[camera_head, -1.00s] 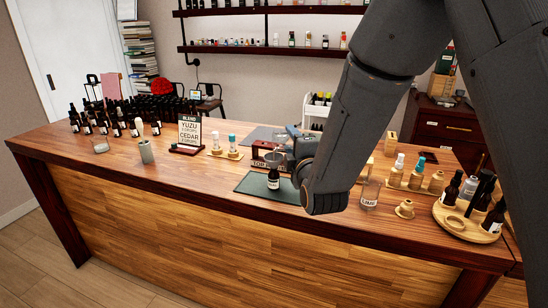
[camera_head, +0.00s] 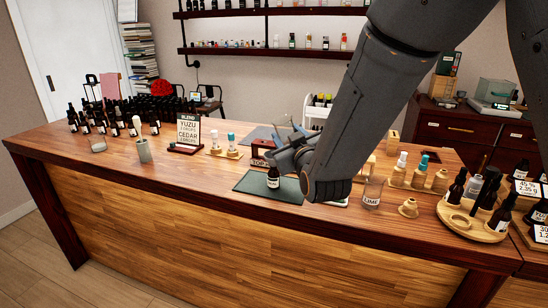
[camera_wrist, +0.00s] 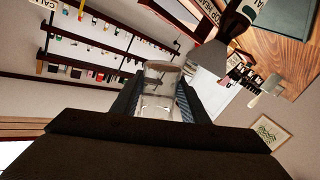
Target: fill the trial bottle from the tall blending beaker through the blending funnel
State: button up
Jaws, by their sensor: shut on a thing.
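The trial bottle (camera_head: 273,179), dark with a pale label, stands upright on a dark green mat (camera_head: 250,184). In the wrist view the bottle (camera_wrist: 238,20) shows at the upper right, with the grey blending funnel (camera_wrist: 208,57) at its mouth. My gripper (camera_head: 284,145) is above and just right of the bottle. In the wrist view its fingers are shut on the clear glass blending beaker (camera_wrist: 158,88). The beaker appears tilted, its rim apart from the funnel in that picture. I cannot tell how much liquid it holds or whether any is flowing.
A glass labelled LIME (camera_head: 372,192) and a small wooden piece (camera_head: 408,208) stand right of my arm. A round wooden tray (camera_head: 450,221) holds several bottles at the right. A sign (camera_head: 188,132) stands left of the mat. The counter's front left is fairly clear.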

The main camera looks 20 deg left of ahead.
aim_at(289, 125)
jog(key=shift+s+a+r+m, duration=0.1)
jog(key=shift+a+r+m, duration=0.25)
jog(key=shift+m, duration=0.45)
jog(key=shift+d, duration=0.1)
jog(key=shift+r+p, duration=0.95)
jog(key=shift+r, duration=0.6)
